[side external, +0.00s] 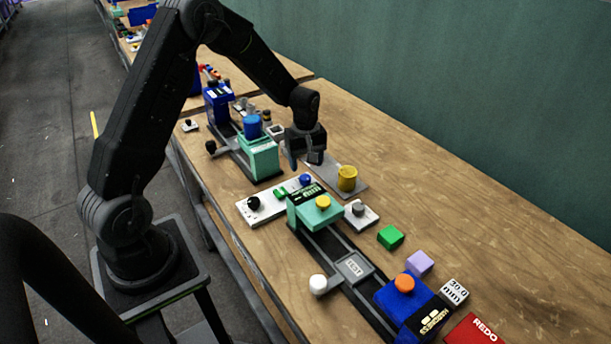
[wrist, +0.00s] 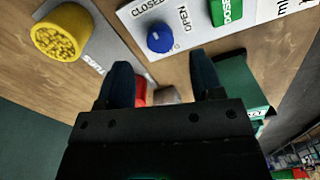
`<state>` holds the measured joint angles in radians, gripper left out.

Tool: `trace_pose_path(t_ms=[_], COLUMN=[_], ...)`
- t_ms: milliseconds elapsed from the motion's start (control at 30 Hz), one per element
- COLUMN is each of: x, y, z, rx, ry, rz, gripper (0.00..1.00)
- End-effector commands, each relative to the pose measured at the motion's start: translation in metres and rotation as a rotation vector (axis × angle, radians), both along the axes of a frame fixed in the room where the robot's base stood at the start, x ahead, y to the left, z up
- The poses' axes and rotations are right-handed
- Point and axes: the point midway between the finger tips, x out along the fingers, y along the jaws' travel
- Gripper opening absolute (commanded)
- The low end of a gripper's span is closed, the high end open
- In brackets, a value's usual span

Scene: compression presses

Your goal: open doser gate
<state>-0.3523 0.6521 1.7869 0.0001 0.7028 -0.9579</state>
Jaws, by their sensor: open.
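The white doser panel (side external: 262,207) lies on the bench between the two mint-green machines, with a blue knob (side external: 305,180) at its right end. In the wrist view the panel (wrist: 272,10) carries a green block marked DOSER (wrist: 226,10), the words CLOSED and OPEN, and the blue knob (wrist: 160,38). The knob sits beside both words; I cannot tell which setting it is on. My gripper (side external: 305,162) is open and empty above the bench, behind the panel's knob end. In the wrist view its fingers (wrist: 162,80) point towards the knob, apart from it.
A yellow cup (side external: 347,178) of granules stands on a grey plate (side external: 318,168) near the gripper. A mint-green press (side external: 262,157) with a blue cylinder is behind; another (side external: 318,210) stands in front. The bench along the right wall is clear.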

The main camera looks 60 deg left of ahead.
Motion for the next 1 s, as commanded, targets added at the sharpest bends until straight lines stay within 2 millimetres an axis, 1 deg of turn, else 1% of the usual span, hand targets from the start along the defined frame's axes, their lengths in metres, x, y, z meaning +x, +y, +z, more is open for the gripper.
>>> trace_pose_path(t_ms=[33,100,200,300,467,700,767,1000], x=[-0.001,-0.001,0.0,0.0,0.0,0.0,0.0,0.0], y=[0.0,0.0,0.0,0.0,0.0,0.0,0.0,0.0], z=[-0.011,-0.023,-0.037,-0.047,-0.054,-0.054,-0.054,-0.054], rx=[-0.002,-0.001,0.0,0.0,0.0,0.0,0.0,0.0], ry=[0.005,0.004,0.002,0.002,0.0,-0.001,-0.001,-0.001], rz=[-0.001,-0.001,-0.001,-0.001,-0.001,-0.001,-0.001,-0.001], gripper=[0.6,0.6,0.6,0.6,0.6,0.6,0.56,0.33])
